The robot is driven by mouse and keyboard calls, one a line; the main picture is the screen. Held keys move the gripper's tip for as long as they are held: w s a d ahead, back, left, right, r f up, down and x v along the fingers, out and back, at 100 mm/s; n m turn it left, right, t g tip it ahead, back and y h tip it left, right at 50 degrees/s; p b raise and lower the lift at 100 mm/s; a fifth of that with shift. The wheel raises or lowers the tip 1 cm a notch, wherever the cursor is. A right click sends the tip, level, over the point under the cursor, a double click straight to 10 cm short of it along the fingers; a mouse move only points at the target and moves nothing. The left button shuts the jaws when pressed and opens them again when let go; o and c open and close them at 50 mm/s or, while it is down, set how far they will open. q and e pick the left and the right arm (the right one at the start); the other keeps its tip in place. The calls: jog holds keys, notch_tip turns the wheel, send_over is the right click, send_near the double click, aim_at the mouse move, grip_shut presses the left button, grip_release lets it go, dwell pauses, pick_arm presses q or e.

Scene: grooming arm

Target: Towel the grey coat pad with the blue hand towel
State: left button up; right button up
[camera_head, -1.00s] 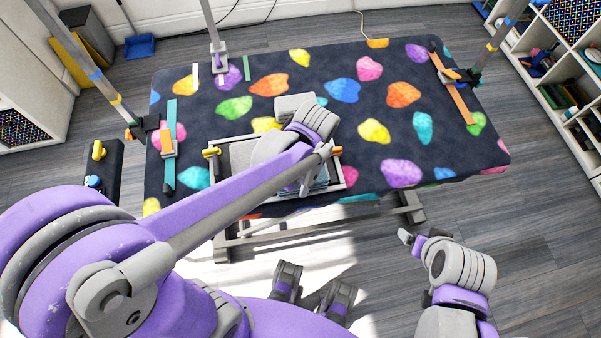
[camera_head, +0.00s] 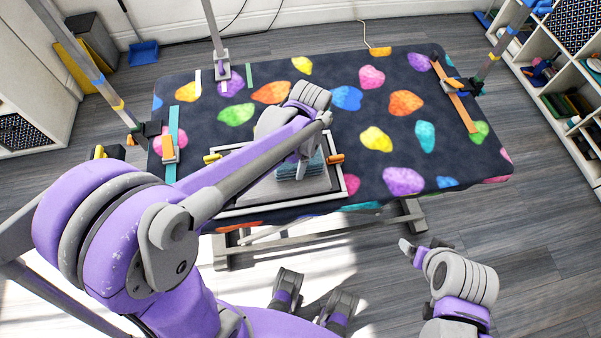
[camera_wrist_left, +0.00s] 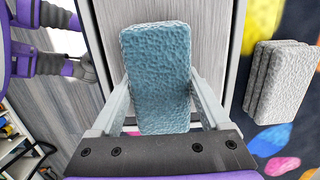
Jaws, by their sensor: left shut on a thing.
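The blue hand towel (camera_head: 296,169), a folded textured block, is in my left gripper (camera_head: 306,160). In the left wrist view the towel (camera_wrist_left: 157,70) sits between both fingers. The grey coat pad (camera_head: 290,197) appears as a flat grey panel inside a light frame on the table, and the towel is over its right part. Whether the towel touches the pad I cannot tell. My left arm hides much of the pad's left and far side. My right gripper (camera_head: 414,248) is off the table at lower right, and its jaw gap is unclear.
A yellow clip (camera_head: 212,158) and an orange clip (camera_head: 336,159) sit on the frame's sides. A grey folded stack (camera_wrist_left: 280,88) lies outside the frame. The dark spotted table (camera_head: 445,150) has free room on the right. Posts stand at its edges; shelves (camera_head: 570,100) are at right.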

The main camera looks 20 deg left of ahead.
pick_arm(q)
jog(key=shift+w+a, duration=0.35)
jog(key=shift+w, duration=0.15)
jog(key=w+a, duration=0.1)
jog(key=w, duration=0.1)
jog(key=w+a, duration=0.3)
jog(key=w, duration=0.2)
jog(key=shift+a, duration=0.2)
notch_tip(320, 180, up, 8)
jog(key=p, duration=0.4)
jog(key=shift+p, duration=0.3)
jog(key=shift+a, duration=0.1)
dwell(0.3)
